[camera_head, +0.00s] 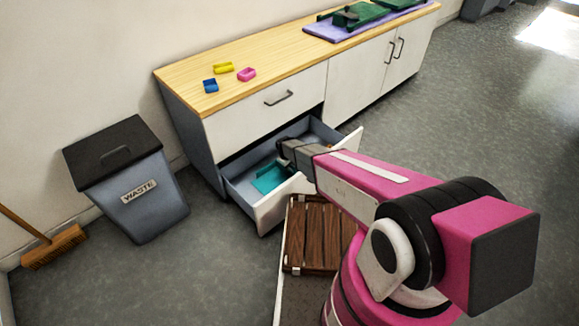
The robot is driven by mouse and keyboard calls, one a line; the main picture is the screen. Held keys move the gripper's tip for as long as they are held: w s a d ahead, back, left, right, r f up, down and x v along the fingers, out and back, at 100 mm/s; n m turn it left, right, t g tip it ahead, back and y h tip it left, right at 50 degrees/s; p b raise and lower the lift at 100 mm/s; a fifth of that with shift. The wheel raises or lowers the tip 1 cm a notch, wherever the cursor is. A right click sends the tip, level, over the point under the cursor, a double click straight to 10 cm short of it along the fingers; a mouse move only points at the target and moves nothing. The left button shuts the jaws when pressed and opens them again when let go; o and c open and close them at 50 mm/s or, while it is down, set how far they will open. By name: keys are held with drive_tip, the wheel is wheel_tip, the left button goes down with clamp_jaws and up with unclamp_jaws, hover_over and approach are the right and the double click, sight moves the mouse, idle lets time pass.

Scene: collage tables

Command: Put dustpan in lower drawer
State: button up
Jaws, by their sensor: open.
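The lower drawer (240,196) of the wood-topped cabinet is pulled open. A teal dustpan (268,179) lies inside it, toward the left part of the drawer. My gripper (284,155) is over the open drawer, just right of and above the dustpan. Its jaws are open, though the fingertips are small and partly hidden by the wrist. I cannot tell whether they touch the dustpan. My pink arm reaches in from the lower right and hides part of the drawer front.
The upper drawer (270,102) is shut. Yellow, blue and pink small items lie on the countertop (290,65); a purple mat (345,35) with green things lies farther right. A waste bin (135,190) and a broom (55,245) stand left. Open floor lies right.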

wheel_tip(320, 180, up, 12)
drive_tip(key=s+a, duration=0.2)
drive_tip(key=s+d+r+m, duration=0.3)
drive_tip(key=s+d+r, duration=0.3)
drive_tip(key=d+r, duration=0.2)
drive_tip(key=s+d+r+m+g+y, duration=0.1)
drive_tip(key=s+d+r+m, duration=0.2)
drive_tip(key=d, duration=0.9)
drive_tip(key=s+d+r+m, duration=0.3)
drive_tip(key=s+d+r, duration=0.6)
drive_tip(key=r, duration=0.5)
drive_tip(key=shift+s+d+m+g, duration=0.15)
drive_tip(key=shift+d+m+g, duration=0.15)
drive_tip(key=shift+d, duration=0.3)
drive_tip(key=shift+f, duration=0.1)
